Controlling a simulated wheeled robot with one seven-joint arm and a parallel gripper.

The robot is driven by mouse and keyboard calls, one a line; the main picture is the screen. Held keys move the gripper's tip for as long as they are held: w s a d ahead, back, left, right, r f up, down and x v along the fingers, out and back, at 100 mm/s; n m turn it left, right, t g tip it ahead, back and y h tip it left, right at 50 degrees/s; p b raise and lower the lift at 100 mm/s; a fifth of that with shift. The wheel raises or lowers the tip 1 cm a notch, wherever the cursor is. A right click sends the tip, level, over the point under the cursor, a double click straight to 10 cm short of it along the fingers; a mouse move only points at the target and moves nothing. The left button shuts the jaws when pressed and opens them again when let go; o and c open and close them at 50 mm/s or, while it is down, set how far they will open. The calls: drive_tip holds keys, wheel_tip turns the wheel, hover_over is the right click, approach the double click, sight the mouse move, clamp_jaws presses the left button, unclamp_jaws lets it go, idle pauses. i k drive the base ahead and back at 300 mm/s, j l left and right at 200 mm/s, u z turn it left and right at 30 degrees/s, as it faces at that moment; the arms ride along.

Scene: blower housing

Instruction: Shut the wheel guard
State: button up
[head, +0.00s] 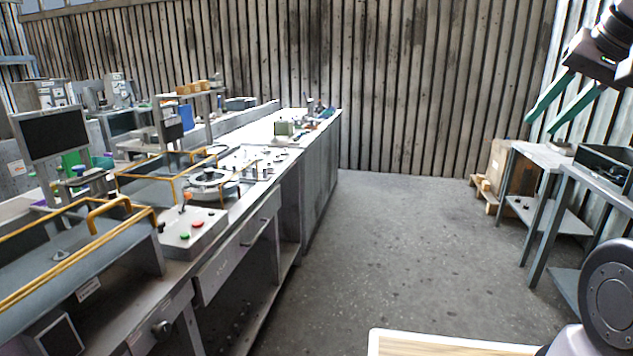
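A yellow-framed guard (92,255) with a yellow handle (108,205) is on the left bench, at the lower left. A second yellow-framed guard or enclosure (150,190) stands farther along the same bench, beside a round metal wheel-like part (210,184). I cannot tell which one is the wheel guard, nor how far either stands open. My gripper (539,125) is at the upper right, with its two green fingers spread apart and nothing between them. It is well away from both guards, on the other side of the aisle.
A control box (192,232) with red and green buttons sits between the guards. A monitor (52,135) stands at the left. The aisle floor (400,230) is clear. Metal tables (545,157) and a carton on a pallet (505,170) line the right side.

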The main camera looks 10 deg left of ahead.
sight(191, 156)
drive_tip(key=i+u, duration=0.4)
drive_tip(key=i+l+u, duration=0.2)
drive_tip(key=i+u, duration=0.2)
drive_tip(key=i, duration=0.2)
drive_tip(key=i+u, duration=0.3)
drive_tip(key=u, duration=0.15)
drive_tip(key=i+u, duration=0.3)
drive_tip(key=u, duration=0.2)
drive_tip(key=i+l+u, duration=0.1)
drive_tip(key=i+u, duration=0.2)
drive_tip(key=u, duration=0.15)
